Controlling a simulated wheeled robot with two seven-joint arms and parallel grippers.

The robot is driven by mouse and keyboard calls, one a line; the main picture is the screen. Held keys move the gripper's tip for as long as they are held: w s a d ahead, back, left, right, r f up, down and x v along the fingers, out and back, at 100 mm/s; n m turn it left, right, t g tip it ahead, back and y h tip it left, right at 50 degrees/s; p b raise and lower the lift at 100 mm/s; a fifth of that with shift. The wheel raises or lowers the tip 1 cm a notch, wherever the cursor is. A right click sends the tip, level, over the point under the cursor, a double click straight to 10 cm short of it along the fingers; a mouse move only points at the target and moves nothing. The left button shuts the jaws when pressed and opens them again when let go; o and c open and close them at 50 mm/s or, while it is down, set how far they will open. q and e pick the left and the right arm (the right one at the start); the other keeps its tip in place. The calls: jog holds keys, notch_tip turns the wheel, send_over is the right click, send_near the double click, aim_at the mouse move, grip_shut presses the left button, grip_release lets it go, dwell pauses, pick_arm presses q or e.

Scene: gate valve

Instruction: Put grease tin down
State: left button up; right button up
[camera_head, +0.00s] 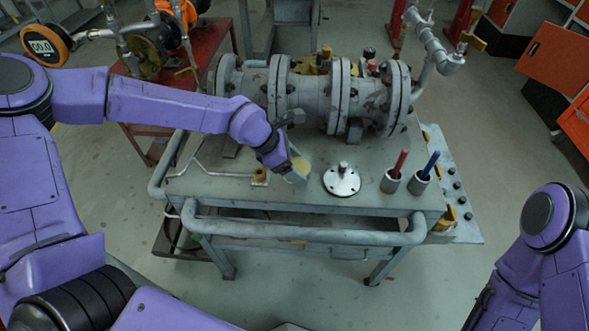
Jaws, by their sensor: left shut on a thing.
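My left gripper (290,163) is low over the middle of the grey workbench (225,185), in front of the valve body. I cannot tell whether the tin touches the bench top. My right arm shows at the lower right, away from the bench; its gripper is not in view.
A large flanged gate valve (308,95) fills the back of the bench. A round flange with a stem (341,180) lies right of the tin. Two cups with a red (391,180) and a blue handle (419,183) stand further right. A small brass fitting (260,176) is left.

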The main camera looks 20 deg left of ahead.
pick_arm(q)
jog(key=shift+w+a+f+p, duration=0.1)
jog(key=shift+w+f+p, duration=0.1)
jog(key=shift+f, duration=0.7)
jog(key=shift+w+f+p, duration=0.1)
jog(key=shift+f+p, duration=0.05)
jog(key=shift+f, duration=0.75)
jog(key=shift+s, duration=0.1)
jog(key=o, duration=1.2)
jog(key=shift+f, duration=0.15)
jog(key=shift+r, duration=0.3)
jog(key=v, duration=1.1)
jog(key=shift+a+r+p, duration=0.2)
jog(key=shift+r+p, duration=0.1)
